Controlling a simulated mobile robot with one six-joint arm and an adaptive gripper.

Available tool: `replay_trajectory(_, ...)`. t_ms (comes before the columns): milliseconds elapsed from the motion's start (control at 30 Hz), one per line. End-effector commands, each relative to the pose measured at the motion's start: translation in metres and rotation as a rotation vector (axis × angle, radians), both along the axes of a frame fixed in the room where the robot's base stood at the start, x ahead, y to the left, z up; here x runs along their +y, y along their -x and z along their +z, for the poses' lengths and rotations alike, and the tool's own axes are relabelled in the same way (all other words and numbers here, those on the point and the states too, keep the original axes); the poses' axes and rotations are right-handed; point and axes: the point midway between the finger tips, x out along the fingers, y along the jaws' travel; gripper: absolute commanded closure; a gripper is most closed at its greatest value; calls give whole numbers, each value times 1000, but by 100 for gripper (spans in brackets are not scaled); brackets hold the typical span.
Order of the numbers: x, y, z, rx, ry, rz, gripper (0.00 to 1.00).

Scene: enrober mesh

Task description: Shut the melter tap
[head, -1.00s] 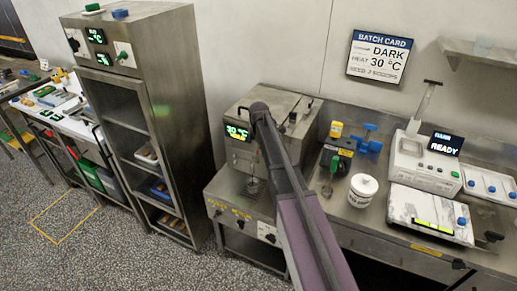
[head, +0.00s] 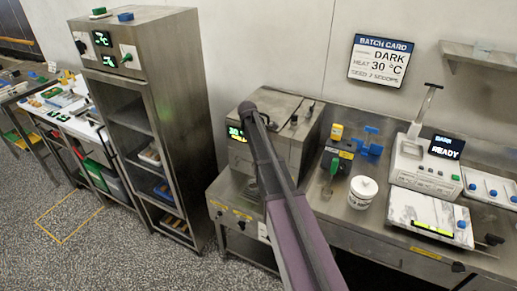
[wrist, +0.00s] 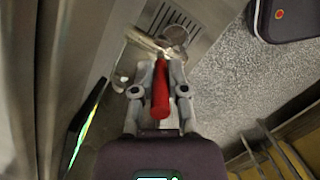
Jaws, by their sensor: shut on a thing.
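The melter (head: 292,145) is a steel box on the bench in the head view, with a green-lit display that my arm partly covers. Its tap shows in the wrist view as a red lever (wrist: 160,92) joined to a pale metal part (wrist: 143,40). My gripper (wrist: 160,88) has its two fingers on either side of the red lever, shut on it. The lever lies nearly in line with the fingers in that view. In the head view the gripper and tap are hidden behind my purple-grey arm. I cannot tell whether the tap is running.
A slotted grating (wrist: 190,18) lies beyond the tap. A white tub (head: 362,191), a white machine reading READY (head: 425,165) and blue and yellow items stand right of the melter. A tall steel cabinet (head: 180,120) stands to its left. Speckled floor is open in front.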

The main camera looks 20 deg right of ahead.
Motion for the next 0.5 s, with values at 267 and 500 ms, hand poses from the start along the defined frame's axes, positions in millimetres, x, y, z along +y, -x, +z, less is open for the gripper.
replay_trajectory(267, -3, -1, 0, -3, -8, -4, 47)
replay_trajectory(500, -7, 0, 0, -3, -6, -9, 47)
